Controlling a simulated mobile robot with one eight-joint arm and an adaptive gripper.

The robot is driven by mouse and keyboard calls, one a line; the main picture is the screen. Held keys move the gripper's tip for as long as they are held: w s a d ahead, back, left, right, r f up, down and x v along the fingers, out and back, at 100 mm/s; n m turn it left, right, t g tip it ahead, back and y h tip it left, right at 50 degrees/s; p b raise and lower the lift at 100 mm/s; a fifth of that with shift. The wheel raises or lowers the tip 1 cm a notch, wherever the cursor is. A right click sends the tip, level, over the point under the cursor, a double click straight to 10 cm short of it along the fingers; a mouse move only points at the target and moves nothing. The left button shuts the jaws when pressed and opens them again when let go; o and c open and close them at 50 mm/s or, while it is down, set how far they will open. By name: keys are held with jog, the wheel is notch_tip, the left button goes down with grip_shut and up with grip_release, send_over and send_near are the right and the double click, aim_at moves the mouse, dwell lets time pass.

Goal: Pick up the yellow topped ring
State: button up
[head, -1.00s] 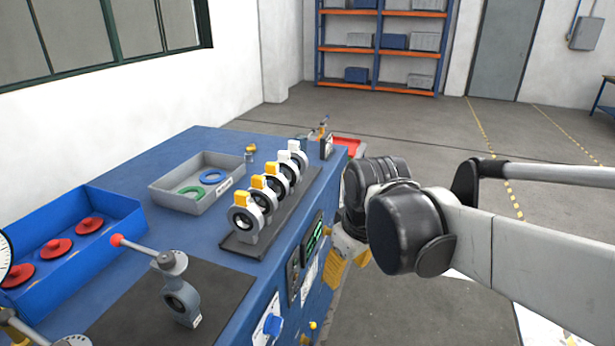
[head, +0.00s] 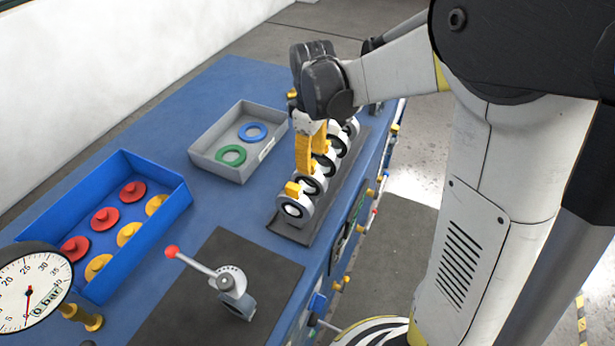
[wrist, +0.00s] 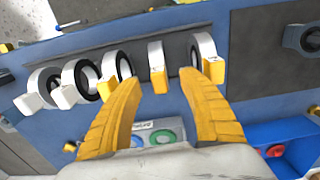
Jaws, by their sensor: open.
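A row of upright white rings with dark linings stands on a dark strip (head: 287,233) near the bench's right edge. In the wrist view three have yellow tops: a left one (wrist: 107,87), a middle one (wrist: 157,78) and a right one (wrist: 213,72). Two at the left have white tops (wrist: 63,97). My gripper (head: 312,160) is over the row, pointing down, open and empty. In the wrist view my gripper (wrist: 175,84) has its fingers on either side of the middle yellow top; contact cannot be told. In the head view the nearest yellow-topped ring (head: 296,208) shows clearly; my fingers partly hide those behind.
A grey tray (head: 205,163) with a green and a blue ring lies left of the row. A blue bin (head: 150,237) holds red and yellow discs. A valve with a red-tipped lever (head: 228,285) stands on a dark mat in front; a gauge (head: 33,290) is at lower left.

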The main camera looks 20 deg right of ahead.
aim_at(310, 174)
jog(key=shift+w+f, duration=0.2)
jog(key=shift+f, duration=0.3)
jog(key=shift+w+f, duration=0.2)
jog(key=shift+f, duration=0.25)
notch_tip(310, 174, down, 5)
jog(key=shift+a+r, duration=0.1)
jog(key=shift+a, duration=0.05)
jog(key=shift+s+r, duration=0.1)
jog(key=shift+s, duration=0.1)
grip_shut()
